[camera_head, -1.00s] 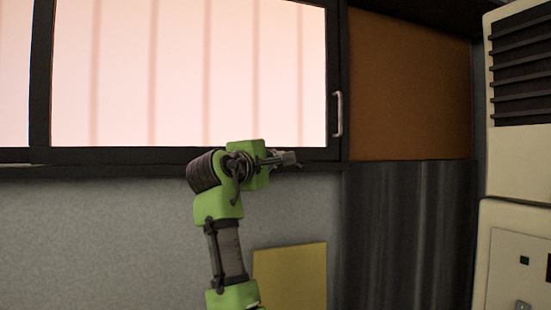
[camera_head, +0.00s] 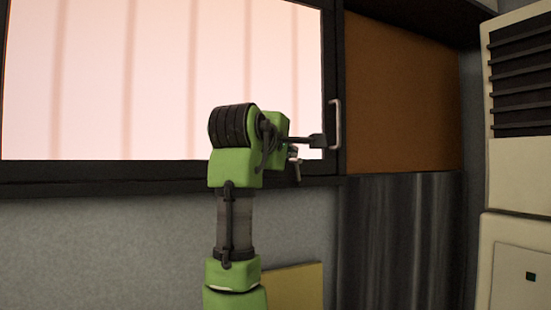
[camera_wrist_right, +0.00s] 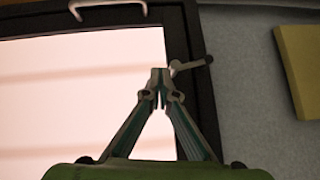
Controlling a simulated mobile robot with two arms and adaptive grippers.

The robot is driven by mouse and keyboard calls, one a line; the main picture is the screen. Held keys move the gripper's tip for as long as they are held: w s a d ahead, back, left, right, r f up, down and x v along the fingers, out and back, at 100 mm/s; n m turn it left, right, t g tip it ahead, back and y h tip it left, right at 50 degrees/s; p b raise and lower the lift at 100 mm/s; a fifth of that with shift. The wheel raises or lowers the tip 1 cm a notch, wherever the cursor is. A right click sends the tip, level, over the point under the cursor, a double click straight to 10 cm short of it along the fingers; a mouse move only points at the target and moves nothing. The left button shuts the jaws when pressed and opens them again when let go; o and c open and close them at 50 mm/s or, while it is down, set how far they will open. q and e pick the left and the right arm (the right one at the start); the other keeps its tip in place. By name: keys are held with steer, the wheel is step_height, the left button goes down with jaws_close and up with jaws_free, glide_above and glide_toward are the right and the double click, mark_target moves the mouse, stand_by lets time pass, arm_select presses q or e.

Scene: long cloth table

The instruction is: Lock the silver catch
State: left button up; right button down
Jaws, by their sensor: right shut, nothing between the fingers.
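The silver catch (camera_wrist_right: 184,66) is a small lever on the dark bottom frame of the window. In the wrist view, its dark end points away from the pane, past the frame edge. In the head view, the catch (camera_head: 294,160) hangs down just below my right gripper. My right gripper (camera_head: 318,140) is shut and empty in front of the lower right part of the window. In the wrist view, its closed fingertips (camera_wrist_right: 158,74) lie right beside the catch; I cannot tell whether they touch it. My left gripper is not in view.
A pale bar handle (camera_head: 336,124) stands on the window's right frame (camera_head: 329,60), just right of my gripper. Below is a grey wall with a yellow panel (camera_head: 300,288). A cream cabinet (camera_head: 520,175) stands at the far right.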

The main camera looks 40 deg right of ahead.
steer(key=shift+s+d+r, duration=0.1)
steer(key=shift+d+r, duration=0.1)
steer(key=shift+d, duration=0.35)
steer(key=shift+s+d+r, duration=0.1)
steer(key=shift+d+r, duration=0.05)
steer(key=shift+d, duration=0.35)
steer(key=shift+s, duration=0.15)
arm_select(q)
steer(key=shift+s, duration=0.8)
arm_select(e)
steer(key=shift+r, duration=0.1)
